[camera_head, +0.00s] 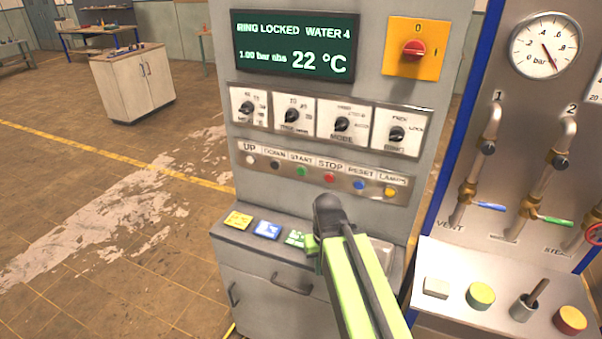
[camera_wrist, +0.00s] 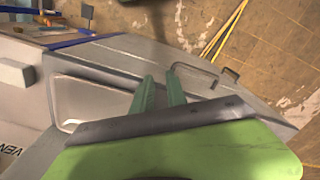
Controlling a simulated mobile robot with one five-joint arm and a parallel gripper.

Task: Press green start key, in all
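The green start key (camera_head: 301,171) is a small round button under the label START, in a row on the front of the grey control cabinet (camera_head: 240,190). Black, red, blue and yellow buttons sit beside it, with a pale one at the left end. My gripper (camera_head: 313,244) is below this row, over the cabinet's ledge, apart from the key. In the wrist view its two green fingers (camera_wrist: 160,90) stand a little apart with nothing between them. The wrist view does not show the key.
The display (camera_head: 295,45) reads RING LOCKED and 22 °C. Several black knobs (camera_head: 342,124) and a red switch (camera_head: 414,50) are above the keys. Coloured cards (camera_head: 267,229) lie on the ledge. A valve panel (camera_head: 530,90) stands right; open floor lies left.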

